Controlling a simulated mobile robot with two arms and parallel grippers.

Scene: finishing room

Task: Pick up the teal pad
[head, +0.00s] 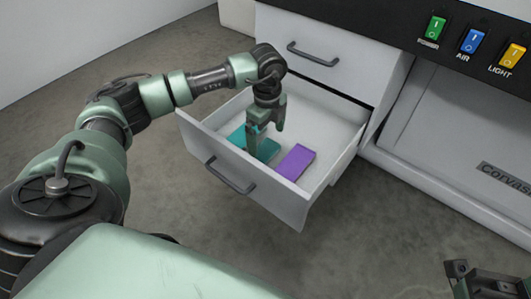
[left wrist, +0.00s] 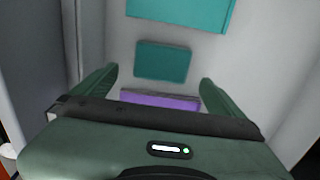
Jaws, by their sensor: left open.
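The left wrist view shows a smaller teal pad (left wrist: 161,62) flat between and beyond my fingertips, and a larger teal piece (left wrist: 185,12) cut off by the top edge. In the head view, teal shows on both sides of a finger inside the open drawer (head: 268,150); the finger hides part of it. My left gripper (head: 266,139) is open, pointing down into the drawer over the teal. It also shows in the left wrist view (left wrist: 151,88), with nothing between its fingers. My right gripper (head: 482,275) is partly in view at the bottom right; its jaws are unclear.
A purple pad (head: 295,162) lies in the drawer beside the teal; in the left wrist view it is partly hidden by my gripper. The drawer's front (head: 240,170) and side walls surround the gripper. A closed drawer (head: 315,52) is above. Switches (head: 472,41) sit on the panel at right.

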